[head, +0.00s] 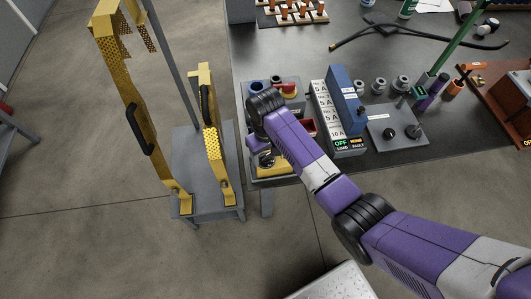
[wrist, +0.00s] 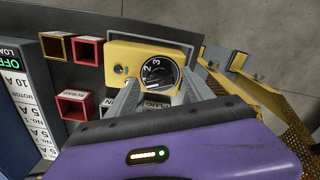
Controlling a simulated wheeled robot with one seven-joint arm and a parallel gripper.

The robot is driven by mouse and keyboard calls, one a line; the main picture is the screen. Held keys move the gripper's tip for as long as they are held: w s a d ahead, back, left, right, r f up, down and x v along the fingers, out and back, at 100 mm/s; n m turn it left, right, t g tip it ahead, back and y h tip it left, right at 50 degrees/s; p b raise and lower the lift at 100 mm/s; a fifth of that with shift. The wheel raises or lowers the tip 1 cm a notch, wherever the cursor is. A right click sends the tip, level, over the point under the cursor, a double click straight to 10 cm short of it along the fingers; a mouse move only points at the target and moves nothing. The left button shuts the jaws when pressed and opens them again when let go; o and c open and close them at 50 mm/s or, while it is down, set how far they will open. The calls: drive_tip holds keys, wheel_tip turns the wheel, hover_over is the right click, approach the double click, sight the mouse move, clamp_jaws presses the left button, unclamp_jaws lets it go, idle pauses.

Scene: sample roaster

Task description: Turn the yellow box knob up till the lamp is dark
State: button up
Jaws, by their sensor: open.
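The yellow box (wrist: 114,50) is in the upper middle of the wrist view. Its round black knob or dial (wrist: 158,72) shows white numbers, with 2 and 3 legible. A small round grey fitting (wrist: 120,70) sits left of the dial; I cannot tell whether it is the lamp, and no glow shows on it. My gripper (wrist: 160,84) is open, its two grey fingers reaching toward the box on either side of the dial. I cannot tell whether they touch it. In the head view the yellow box (head: 264,172) is partly hidden by my arm.
Red bins (wrist: 76,104) lie left of the box. A blue unit (head: 344,92) with a breaker label strip and a lit OFF sign stands to the right in the head view. Yellow frames (head: 211,145) stand on a grey stand (head: 207,205) left of the bench.

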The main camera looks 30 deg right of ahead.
clamp_jaws()
drive_tip(key=shift+m+p, duration=0.35)
drive_tip(key=shift+m, duration=0.05)
drive_tip(key=m+p, duration=0.1)
drive_tip(key=m, duration=0.1)
drive_tip(key=shift+r+m+p, duration=0.15)
drive_tip(key=shift+m+p, duration=0.15)
drive_tip(key=shift+p, duration=0.1)
drive_tip(key=m+p, duration=0.2)
drive_tip(key=m, duration=0.3)
drive_tip(key=shift+m, duration=0.3)
unclamp_jaws()
